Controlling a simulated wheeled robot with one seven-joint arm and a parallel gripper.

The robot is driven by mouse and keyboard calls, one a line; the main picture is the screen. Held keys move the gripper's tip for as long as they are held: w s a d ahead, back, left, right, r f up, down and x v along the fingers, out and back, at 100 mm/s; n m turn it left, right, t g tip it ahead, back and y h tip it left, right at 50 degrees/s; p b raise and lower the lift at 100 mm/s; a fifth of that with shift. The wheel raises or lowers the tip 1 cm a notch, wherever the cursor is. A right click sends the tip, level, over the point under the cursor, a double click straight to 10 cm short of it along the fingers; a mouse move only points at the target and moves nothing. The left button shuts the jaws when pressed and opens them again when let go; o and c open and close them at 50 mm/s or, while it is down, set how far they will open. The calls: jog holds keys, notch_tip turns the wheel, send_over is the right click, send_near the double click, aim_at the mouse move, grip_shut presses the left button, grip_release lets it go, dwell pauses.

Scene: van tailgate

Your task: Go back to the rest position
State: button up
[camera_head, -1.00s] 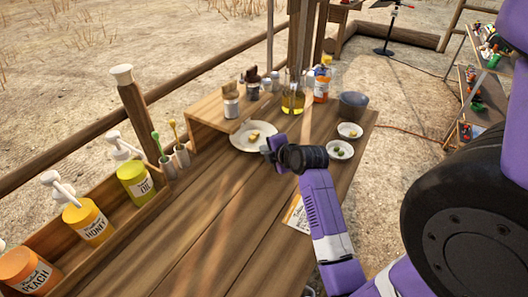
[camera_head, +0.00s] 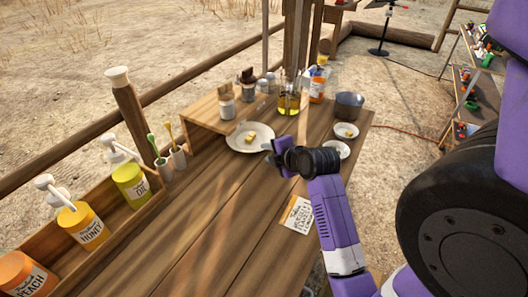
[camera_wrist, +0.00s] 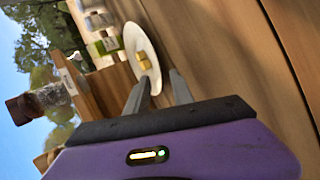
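My gripper (camera_head: 271,153) is over the wooden table (camera_head: 205,225), just right of and in front of a white plate (camera_head: 238,142). In the wrist view, its two fingers (camera_wrist: 160,76) stand apart with nothing held between them. A small yellowish piece (camera_head: 250,138) lies on the plate. The plate (camera_wrist: 134,40) and the piece (camera_wrist: 144,61) also show beyond the fingers in the wrist view. My arm reaches in from the lower right.
Pump bottles (camera_head: 83,227) stand in a wooden rack at left. A wooden riser (camera_head: 203,118), jars and an oil flask (camera_head: 289,101) are behind the plate. A dark bowl (camera_head: 348,105) and small dishes (camera_head: 345,131) sit at right. The front middle of the table is clear.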

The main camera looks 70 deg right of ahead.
jog(key=shift+v, duration=1.4)
jog(key=shift+w+d+r, duration=0.1)
jog(key=shift+r, duration=0.1)
notch_tip(320, 180, up, 5)
jog(key=d+m+t+h, duration=0.1)
jog(key=d+m+h, duration=0.15)
jog(key=m, duration=0.25)
jog(key=w+a+m+t, duration=0.2)
jog(key=a+m+t, duration=0.35)
jog(key=a, duration=1.05)
jog(key=s+a+f+y, duration=0.1)
jog(key=s+a+y, duration=0.4)
jog(key=a, duration=0.8)
jog(key=s+a+f+n+y, duration=0.1)
jog(key=s+a+y, duration=0.4)
jog(key=a, duration=0.8)
jog(key=s, duration=0.2)
jog(key=shift+s+f, duration=0.15)
jog(key=shift+s, duration=0.2)
